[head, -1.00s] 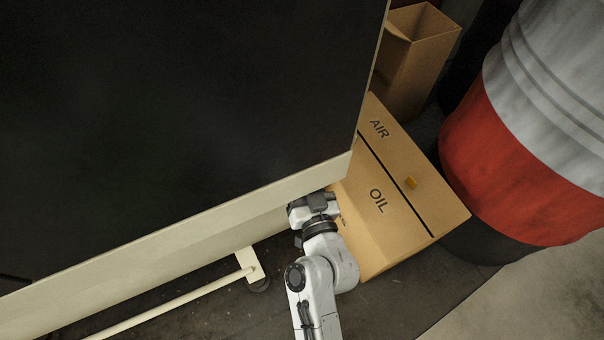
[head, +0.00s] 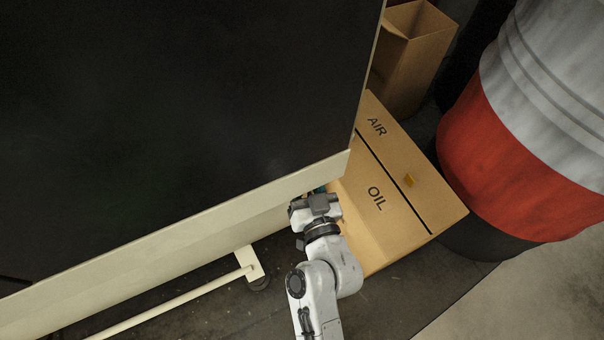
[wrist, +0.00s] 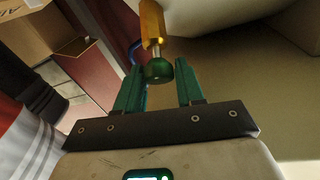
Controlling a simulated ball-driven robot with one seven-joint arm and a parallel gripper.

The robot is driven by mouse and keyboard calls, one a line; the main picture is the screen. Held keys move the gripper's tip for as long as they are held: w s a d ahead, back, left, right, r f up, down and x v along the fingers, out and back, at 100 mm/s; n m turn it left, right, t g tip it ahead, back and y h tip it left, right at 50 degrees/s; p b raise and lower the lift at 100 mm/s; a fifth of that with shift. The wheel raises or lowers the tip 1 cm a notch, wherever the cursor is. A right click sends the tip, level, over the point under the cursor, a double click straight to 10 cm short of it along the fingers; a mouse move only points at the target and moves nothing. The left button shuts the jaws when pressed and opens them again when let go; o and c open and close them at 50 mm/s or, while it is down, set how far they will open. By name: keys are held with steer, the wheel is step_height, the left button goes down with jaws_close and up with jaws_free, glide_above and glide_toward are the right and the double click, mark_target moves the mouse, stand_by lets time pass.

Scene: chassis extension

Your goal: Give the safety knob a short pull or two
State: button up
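The safety knob (wrist: 158,71) shows in the wrist view as a dark green rounded end on a short metal stem, under a yellow-orange body (wrist: 152,25). My gripper (wrist: 160,66) has its two green fingers apart, one on each side of the knob near the fingertips. A gap shows between the knob and each finger, so it is not clamped. In the head view my gripper (head: 318,193) is by the lower edge of the large dark panel, with a little teal of it showing. The knob is hidden there.
The dark panel's cream edge (head: 215,218) runs just beside my gripper. A tan box marked AIR and OIL (head: 400,220) stands right of it, with an open carton (head: 405,70) behind. A red and white drum (head: 510,160) is at right. A pale rod (head: 180,300) lies lower left.

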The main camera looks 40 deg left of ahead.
steer(key=o, duration=0.3)
steer(key=shift+b+v, duration=0.6)
steer(key=shift+v, duration=4.85)
